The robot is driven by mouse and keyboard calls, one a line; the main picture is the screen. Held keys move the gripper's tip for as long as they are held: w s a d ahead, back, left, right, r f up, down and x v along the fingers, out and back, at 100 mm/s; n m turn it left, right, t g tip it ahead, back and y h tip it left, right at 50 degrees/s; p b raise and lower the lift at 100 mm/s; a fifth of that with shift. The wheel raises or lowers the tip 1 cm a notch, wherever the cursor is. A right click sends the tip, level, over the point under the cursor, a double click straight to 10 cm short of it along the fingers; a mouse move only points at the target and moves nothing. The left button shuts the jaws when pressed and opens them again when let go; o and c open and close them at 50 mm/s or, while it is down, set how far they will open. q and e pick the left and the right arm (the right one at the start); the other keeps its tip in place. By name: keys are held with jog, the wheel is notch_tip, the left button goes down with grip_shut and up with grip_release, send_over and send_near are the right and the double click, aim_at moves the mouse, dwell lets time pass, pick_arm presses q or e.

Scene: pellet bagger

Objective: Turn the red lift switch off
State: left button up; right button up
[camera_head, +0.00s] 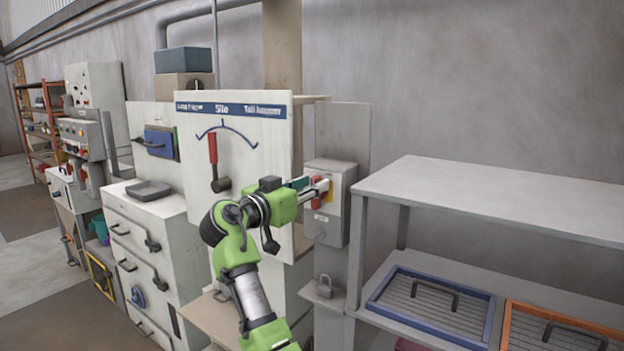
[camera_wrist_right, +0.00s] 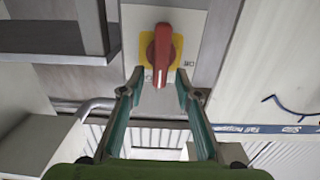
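The red lift switch (camera_wrist_right: 160,50) is a red rotary handle on a yellow plate. In the wrist view its handle runs nearly upright in the picture. Small letters beside the plate are too blurred to read surely. In the head view the red switch (camera_head: 317,202) is partly hidden by my fingers, on the front of a grey box (camera_head: 341,225). My right gripper (camera_head: 318,187) is at the switch. In the wrist view my right gripper (camera_wrist_right: 157,84) is open, with its fingertips apart on both sides of the handle's lower end. I cannot tell whether they touch it. My left gripper is out of view.
Left of the switch box stands a white panel (camera_head: 265,165) with a red lever (camera_head: 213,150) and a blue label strip. A grey shelf table (camera_head: 500,200) stands to the right, with a blue-framed tray (camera_head: 375,290) below.

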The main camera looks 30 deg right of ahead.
jog(key=shift+w+d, duration=0.15)
jog(key=shift+d, duration=0.3)
jog(key=shift+c, duration=0.5)
grip_shut()
